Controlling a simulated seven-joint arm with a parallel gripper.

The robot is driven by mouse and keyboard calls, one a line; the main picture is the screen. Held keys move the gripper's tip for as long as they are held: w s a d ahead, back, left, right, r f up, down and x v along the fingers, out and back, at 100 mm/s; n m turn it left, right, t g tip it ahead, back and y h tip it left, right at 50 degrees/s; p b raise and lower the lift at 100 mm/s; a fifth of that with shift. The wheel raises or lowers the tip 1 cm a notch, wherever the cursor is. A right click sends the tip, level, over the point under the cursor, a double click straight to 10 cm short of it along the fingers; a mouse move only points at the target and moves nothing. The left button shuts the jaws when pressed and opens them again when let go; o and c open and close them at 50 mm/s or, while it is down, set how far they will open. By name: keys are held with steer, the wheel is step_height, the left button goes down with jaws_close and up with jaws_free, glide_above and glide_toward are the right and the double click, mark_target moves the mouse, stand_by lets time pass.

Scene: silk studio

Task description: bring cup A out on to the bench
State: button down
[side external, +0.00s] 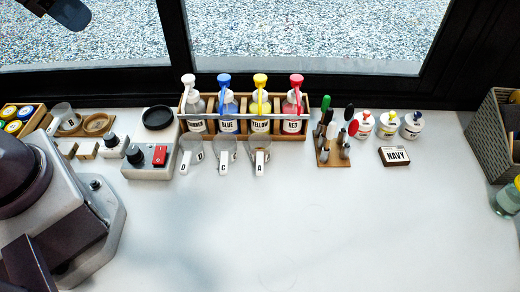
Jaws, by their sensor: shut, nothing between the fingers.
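Cup A (259,158) is a small clear cup with a white handle lettered A. It stands in front of the wooden bottle rack (315,118), below the bottle marked YELLOW, at the right end of a row of similar cups. Cup C (227,158) is to its left and cup D (190,158) is farther left. Their handles point towards the front. The white bench (330,225) spreads out in front of them. My gripper's fingers are not visible in this view.
Cup B (65,118) stands at the left on a wooden holder. A grey device with a red switch (159,156) is left of cup D. A pen stand (326,155) and a NAVY block (395,156) are right of cup A. The front middle is clear.

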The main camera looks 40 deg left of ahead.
steer(key=c, duration=1.6)
jaws_free()
steer(key=o, duration=0.4)
steer(key=shift+w+d+f, duration=0.1)
steer(key=shift+d+f, duration=0.15)
steer(key=shift+f, duration=0.05)
steer(key=shift+c, duration=0.2)
steer(key=shift+o, duration=0.8)
steer(key=w+d+f+m+g, duration=0.1)
steer(key=w+d+f+g, duration=0.2)
steer(key=w+d+f, duration=0.1)
steer(key=shift+w+f+g, duration=0.3)
steer(key=shift+f+g, duration=0.1)
steer(key=shift+f, duration=0.5)
steer(key=n+g, duration=0.2)
steer(key=n, duration=0.7)
glide_above(260, 164)
step_height(260, 164, down, 20)
steer(key=shift+s+a+r, duration=0.15)
steer(key=shift+r, duration=0.05)
steer(key=shift+n, duration=0.4)
steer(key=shift+f, duration=2.95)
